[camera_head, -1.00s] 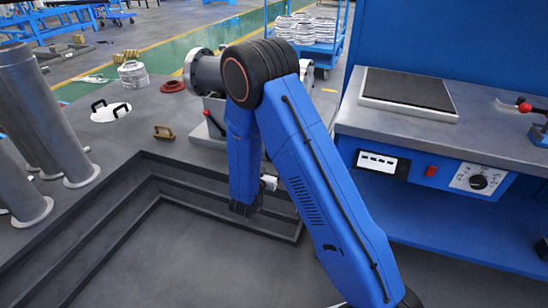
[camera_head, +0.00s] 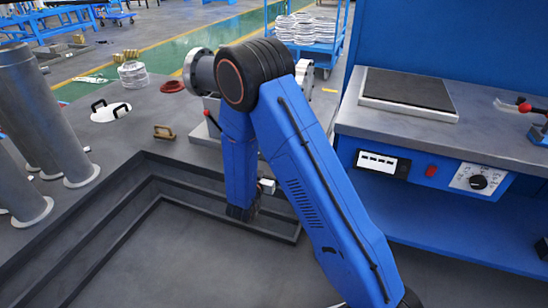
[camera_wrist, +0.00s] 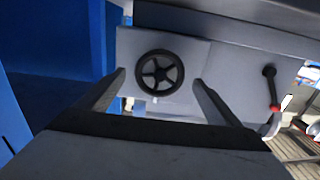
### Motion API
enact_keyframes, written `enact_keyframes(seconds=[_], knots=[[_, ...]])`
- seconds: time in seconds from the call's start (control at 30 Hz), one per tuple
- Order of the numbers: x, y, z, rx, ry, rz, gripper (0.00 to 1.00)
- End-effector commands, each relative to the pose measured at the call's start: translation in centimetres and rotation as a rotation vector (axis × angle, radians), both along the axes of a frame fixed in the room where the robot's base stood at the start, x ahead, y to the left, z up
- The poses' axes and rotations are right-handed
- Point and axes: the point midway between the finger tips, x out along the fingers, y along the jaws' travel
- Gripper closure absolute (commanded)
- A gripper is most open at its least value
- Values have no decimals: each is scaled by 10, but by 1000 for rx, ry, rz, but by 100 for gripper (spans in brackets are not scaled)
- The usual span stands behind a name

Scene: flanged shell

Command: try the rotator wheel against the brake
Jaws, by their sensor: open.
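The rotator wheel (camera_wrist: 160,72), a black spoked handwheel, sits on a grey panel in the wrist view. My gripper (camera_wrist: 160,78) is open, with one finger on each side of the wheel in the picture and nothing between them. Whether the fingers touch the rim or stop short of it, I cannot tell. A black lever with a red tip (camera_wrist: 270,88), possibly the brake, is right of the wheel. A red-knobbed lever (camera_head: 208,114) also shows in the head view, beside the grey rotator housing (camera_head: 207,133). My arm hides the wheel in the head view.
A flanged grey cylinder (camera_head: 200,72) stands out above the rotator. A stepped pit (camera_head: 150,235) lies below my arm. A workbench (camera_head: 480,130) with a blue control panel is on the right. Tall grey pipes (camera_head: 40,110) stand at left.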

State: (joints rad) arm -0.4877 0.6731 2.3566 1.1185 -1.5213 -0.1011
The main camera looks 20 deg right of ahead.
Motion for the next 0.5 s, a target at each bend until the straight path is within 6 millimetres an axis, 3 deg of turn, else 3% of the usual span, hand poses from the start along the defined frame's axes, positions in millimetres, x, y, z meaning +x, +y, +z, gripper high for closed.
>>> enact_keyframes(seconds=[0.5], knots=[[-27, 20, 0, 0, 0, 1, 13]])
